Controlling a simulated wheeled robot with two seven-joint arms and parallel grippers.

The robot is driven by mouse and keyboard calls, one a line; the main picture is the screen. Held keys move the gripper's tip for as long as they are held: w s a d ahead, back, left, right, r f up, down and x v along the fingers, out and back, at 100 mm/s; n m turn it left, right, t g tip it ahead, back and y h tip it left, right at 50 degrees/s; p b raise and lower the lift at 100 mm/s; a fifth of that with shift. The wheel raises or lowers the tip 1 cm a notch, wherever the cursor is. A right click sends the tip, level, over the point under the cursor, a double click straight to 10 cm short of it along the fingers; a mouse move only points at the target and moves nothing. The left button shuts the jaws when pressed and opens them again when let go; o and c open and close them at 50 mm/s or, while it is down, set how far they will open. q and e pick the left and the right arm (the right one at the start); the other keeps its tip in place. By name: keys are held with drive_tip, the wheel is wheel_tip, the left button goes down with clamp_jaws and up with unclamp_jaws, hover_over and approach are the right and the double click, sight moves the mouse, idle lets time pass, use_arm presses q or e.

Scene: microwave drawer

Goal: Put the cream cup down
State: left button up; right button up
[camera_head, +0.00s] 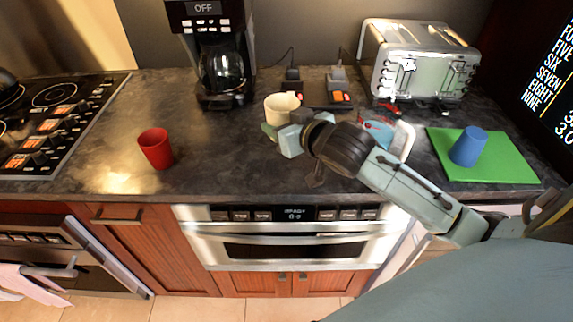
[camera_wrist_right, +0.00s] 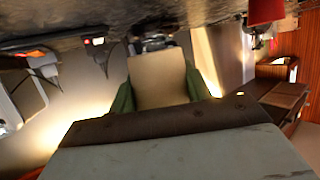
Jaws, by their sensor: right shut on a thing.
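The cream cup (camera_head: 281,106) is at the middle of the counter, in front of the coffee maker and toaster. My right gripper (camera_head: 283,124) is shut on it. In the right wrist view the cream cup (camera_wrist_right: 158,80) fills the space between my two green fingers (camera_wrist_right: 160,92), one on each side of it. My gripper and wrist hide the cup's lower part in the head view, so I cannot tell whether its base touches the counter. My left gripper is not in view.
A red cup (camera_head: 156,149) stands on the left of the counter (camera_head: 215,150). A blue cup (camera_head: 468,146) stands on a green board (camera_head: 500,163) at the right. A coffee maker (camera_head: 215,50) and toaster (camera_head: 420,65) stand behind. The counter between the red and cream cups is clear.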

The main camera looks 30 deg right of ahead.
drive_tip(key=shift+w+d+r, duration=0.1)
drive_tip(key=shift+w+d, duration=0.1)
drive_tip(key=shift+d, duration=0.25)
drive_tip(key=shift+w+d, duration=0.1)
drive_tip(key=shift+d, duration=0.1)
drive_tip(key=b, duration=0.1)
hover_over(287, 163)
wheel_tip(287, 163, down, 5)
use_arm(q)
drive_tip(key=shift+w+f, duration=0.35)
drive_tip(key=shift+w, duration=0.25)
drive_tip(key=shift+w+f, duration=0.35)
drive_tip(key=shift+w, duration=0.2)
use_arm(e)
drive_tip(key=shift+f, duration=2.25)
drive_tip(key=shift+f, duration=0.2)
drive_tip(key=o, duration=1)
use_arm(q)
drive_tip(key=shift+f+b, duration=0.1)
drive_tip(key=shift+b, duration=0.2)
